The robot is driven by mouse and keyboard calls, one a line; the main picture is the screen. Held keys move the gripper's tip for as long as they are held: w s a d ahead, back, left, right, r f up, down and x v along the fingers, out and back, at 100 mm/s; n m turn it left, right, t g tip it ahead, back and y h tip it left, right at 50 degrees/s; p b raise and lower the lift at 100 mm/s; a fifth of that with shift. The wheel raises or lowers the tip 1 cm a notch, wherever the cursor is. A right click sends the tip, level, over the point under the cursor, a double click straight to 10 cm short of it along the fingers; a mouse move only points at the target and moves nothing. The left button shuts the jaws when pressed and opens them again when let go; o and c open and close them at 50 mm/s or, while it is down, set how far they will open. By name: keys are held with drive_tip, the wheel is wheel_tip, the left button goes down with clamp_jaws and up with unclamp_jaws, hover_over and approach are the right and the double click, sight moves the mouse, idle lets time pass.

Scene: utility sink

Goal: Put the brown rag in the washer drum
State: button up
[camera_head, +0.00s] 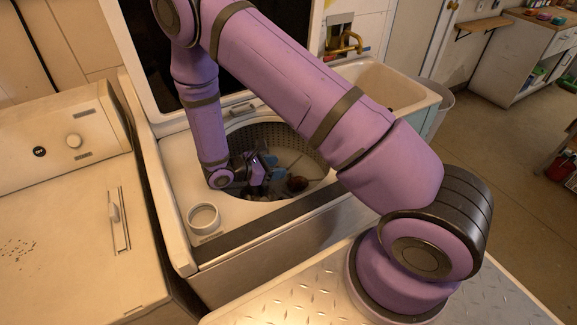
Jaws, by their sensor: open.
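The washer drum (308,152) is a round, perforated tub under a raised lid in the top of the washer. My gripper (276,172) is inside the drum's opening, towards its left side, with its jaws open. A small brown, crumpled thing (297,184), which looks like the brown rag, lies low in the drum just right of the gripper. It appears apart from the jaws, though its exact contact is too small to tell. Small blue patches show at the gripper's tip. My wrist hides the left part of the drum.
The raised lid (140,60) stands behind the opening. A white round cup-like piece (203,218) sits on the washer's front left corner. Another appliance (60,220) is close on the left. A utility sink (400,90) with a brass faucet (347,42) stands behind right. Open floor lies right.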

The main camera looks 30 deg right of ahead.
drive_tip(key=s+d+r+m+y, duration=0.1)
drive_tip(key=s+r+m+y, duration=0.15)
drive_tip(key=r, duration=0.65)
drive_tip(key=s+r+m+g+y, duration=0.15)
drive_tip(key=r+m, duration=0.25)
drive_tip(key=r, duration=0.5)
drive_tip(key=s+d+r+m+y, duration=0.1)
drive_tip(key=r+m+y, duration=0.2)
drive_tip(key=r, duration=0.6)
drive_tip(key=s+r+m+t+y, duration=0.6)
drive_tip(key=s+r+m+t, duration=0.1)
drive_tip(key=s+r, duration=1)
drive_tip(key=shift+s+d+r+m+t+y, duration=0.2)
drive_tip(key=shift+s+m+t+y, duration=0.2)
drive_tip(key=shift+s, duration=0.35)
